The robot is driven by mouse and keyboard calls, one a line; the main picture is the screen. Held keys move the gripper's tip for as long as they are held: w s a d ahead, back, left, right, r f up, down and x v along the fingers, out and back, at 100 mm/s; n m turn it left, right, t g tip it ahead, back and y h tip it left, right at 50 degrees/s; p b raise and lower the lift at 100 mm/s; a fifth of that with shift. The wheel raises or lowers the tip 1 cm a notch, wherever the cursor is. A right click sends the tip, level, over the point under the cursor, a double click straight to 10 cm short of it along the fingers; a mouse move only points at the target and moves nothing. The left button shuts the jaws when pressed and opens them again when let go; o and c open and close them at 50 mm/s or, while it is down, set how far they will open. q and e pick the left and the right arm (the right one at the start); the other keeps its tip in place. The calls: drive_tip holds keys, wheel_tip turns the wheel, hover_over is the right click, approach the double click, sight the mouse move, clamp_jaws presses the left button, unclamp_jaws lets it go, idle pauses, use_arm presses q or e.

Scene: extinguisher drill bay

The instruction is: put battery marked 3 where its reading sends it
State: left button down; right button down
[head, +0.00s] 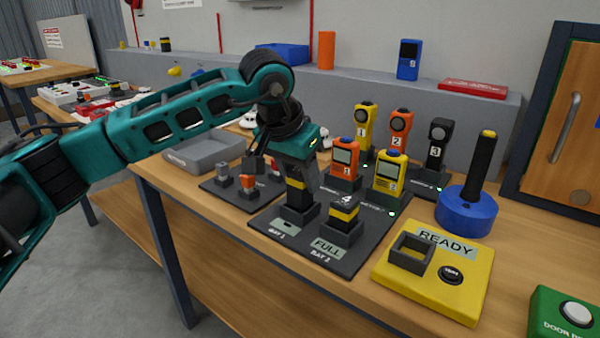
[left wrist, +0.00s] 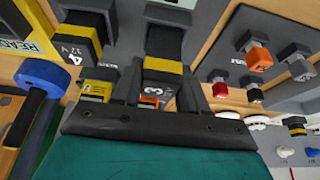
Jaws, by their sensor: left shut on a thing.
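My left gripper (head: 298,180) points down over the charger board and is shut on a dark battery with a yellow band (head: 294,199). In the left wrist view the battery is marked 3 (left wrist: 154,90) and sits between the fingers. Its lower end is at the bay 1 socket; I cannot tell if it is fully seated. The bay 1 display (head: 285,227) shows only a small dark mark. Battery 4 (head: 343,213) stands in bay 2, whose display (head: 328,247) reads FULL. The yellow tester (head: 435,290) has an empty socket and reads READY. My right gripper is not in view.
Numbered yellow, orange and black devices (head: 397,128) stand behind the board. A blue base with a black post (head: 467,208) stands at the right. A grey tray (head: 202,150) and a board with small plugs (head: 222,192) lie left. A green button box (head: 568,312) is front right.

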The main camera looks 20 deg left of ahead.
use_arm(q)
drive_tip(key=shift+f+b, duration=0.85)
drive_tip(key=shift+f, duration=0.4)
idle(0.4)
drive_tip(key=shift+c, duration=1)
unclamp_jaws()
drive_tip(key=shift+r+p, duration=2.6)
drive_tip(key=shift+r, duration=0.95)
